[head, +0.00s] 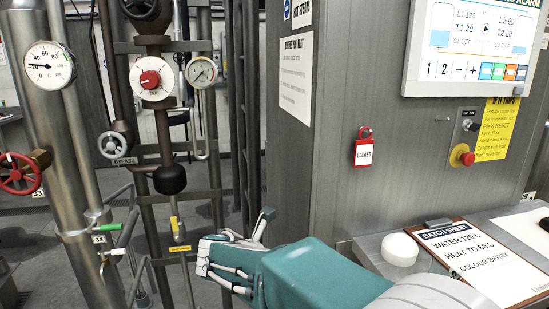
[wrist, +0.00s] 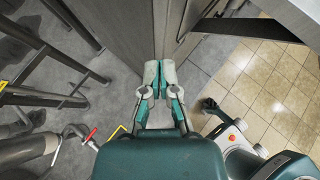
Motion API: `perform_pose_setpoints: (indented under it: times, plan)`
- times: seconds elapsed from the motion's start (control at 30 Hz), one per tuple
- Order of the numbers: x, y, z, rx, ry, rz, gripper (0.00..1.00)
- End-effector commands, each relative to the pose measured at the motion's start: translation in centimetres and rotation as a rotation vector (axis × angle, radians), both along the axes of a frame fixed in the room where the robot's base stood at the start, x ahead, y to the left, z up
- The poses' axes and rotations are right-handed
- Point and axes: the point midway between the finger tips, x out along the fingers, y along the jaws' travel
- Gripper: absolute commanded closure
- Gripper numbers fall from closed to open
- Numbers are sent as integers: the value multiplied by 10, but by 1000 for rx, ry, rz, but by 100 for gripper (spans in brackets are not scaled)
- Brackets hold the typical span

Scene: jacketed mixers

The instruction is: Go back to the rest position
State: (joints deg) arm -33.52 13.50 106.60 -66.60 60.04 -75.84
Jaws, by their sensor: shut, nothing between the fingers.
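My gripper (head: 214,254) is low in the middle of the head view, in front of the pipework and left of the grey cabinet (head: 390,130). In the wrist view my gripper (wrist: 160,74) points away from the camera with its two fingertips side by side. It is shut and empty. The cabinet's grey panel (wrist: 128,32) shows past the fingertips there.
A red dial (head: 150,79), a gauge (head: 50,65) and a red handwheel (head: 17,173) sit on pipes at left. A ledge at right bears a batch sheet clipboard (head: 480,255) and a white round object (head: 399,249). A red locked tag (head: 363,152) hangs on the cabinet.

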Motion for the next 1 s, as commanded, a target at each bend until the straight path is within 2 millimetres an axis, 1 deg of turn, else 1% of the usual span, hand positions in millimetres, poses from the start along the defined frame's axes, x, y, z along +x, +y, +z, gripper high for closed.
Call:
perform_pose_setpoints:
  times: [0.03,0.1,0.17,0.2,0.27,0.3,0.37,0.4,0.5,0.6,0.8,0.9,1.0]
  plan:
    - [-12,-23,8,96,-27,-91,100]
    - [-31,-48,13,238,-63,-224,100]
    - [-48,-67,16,355,-97,-339,100]
    - [-60,-79,17,433,-120,-419,100]
    - [-79,-95,19,548,-159,-537,100]
    - [-91,-104,20,625,-185,-617,100]
    - [-110,-117,21,737,-227,-738,100]
    - [-123,-125,22,812,-255,-820,100]
    - [-155,-139,21,994,-329,-1025,100]
    - [-185,-149,19,1172,-404,-1234,100]
    - [-239,-155,12,1514,-551,-1647,100]
    - [-257,-153,8,1646,-604,-1815,100]
    - [-267,-151,6,1728,-634,-1922,100]
